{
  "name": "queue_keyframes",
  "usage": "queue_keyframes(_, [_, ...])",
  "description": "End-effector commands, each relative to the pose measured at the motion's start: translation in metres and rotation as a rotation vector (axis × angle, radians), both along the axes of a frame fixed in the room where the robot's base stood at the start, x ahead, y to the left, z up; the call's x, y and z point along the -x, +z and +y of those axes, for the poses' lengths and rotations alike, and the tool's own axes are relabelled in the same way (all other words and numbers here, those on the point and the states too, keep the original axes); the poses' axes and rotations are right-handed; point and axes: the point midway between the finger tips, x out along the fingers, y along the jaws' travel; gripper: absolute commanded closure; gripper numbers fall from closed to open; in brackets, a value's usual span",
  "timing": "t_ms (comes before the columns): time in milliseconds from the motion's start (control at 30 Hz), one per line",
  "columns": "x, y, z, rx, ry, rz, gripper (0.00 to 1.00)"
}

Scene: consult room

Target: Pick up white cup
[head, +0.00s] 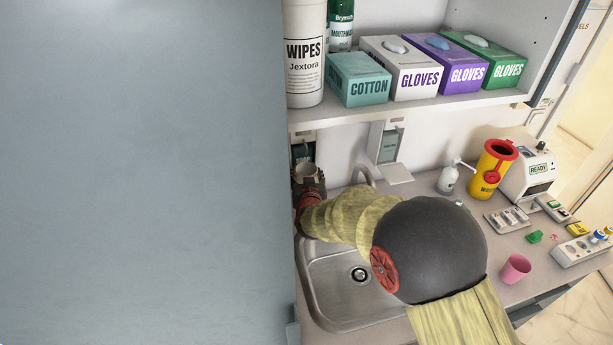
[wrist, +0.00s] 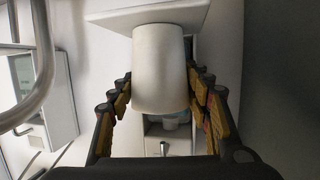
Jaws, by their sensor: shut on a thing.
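The white cup (wrist: 160,60) fills the middle of the wrist view, between the fingers of my gripper (wrist: 162,92). The fingers lie along both sides of it and are shut on it. In the head view my gripper (head: 309,184) is at the left of the sink, near the wall and close to the blue-grey panel. A pale rim shows at its end there, small and partly hidden by the fingers. A white ledge (wrist: 112,20) is right at the cup's far end in the wrist view; I cannot tell whether they touch.
A wall dispenser (head: 388,145) with a tray and the tap (head: 364,172) are just right of my gripper. A shelf (head: 420,102) with boxes hangs above. The large panel (head: 140,170) closes off the left. A pink cup (head: 515,268) stands on the counter at right.

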Motion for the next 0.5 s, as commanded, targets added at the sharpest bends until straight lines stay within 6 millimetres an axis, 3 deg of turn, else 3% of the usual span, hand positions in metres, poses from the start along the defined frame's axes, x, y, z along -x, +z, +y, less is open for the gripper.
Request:
queue_keyframes(267, [-0.001,0.014,0.0,-0.002,-0.001,-0.004,0.82])
queue_keyframes(500, [0.022,0.012,0.0,0.0,0.001,-0.001,0.82])
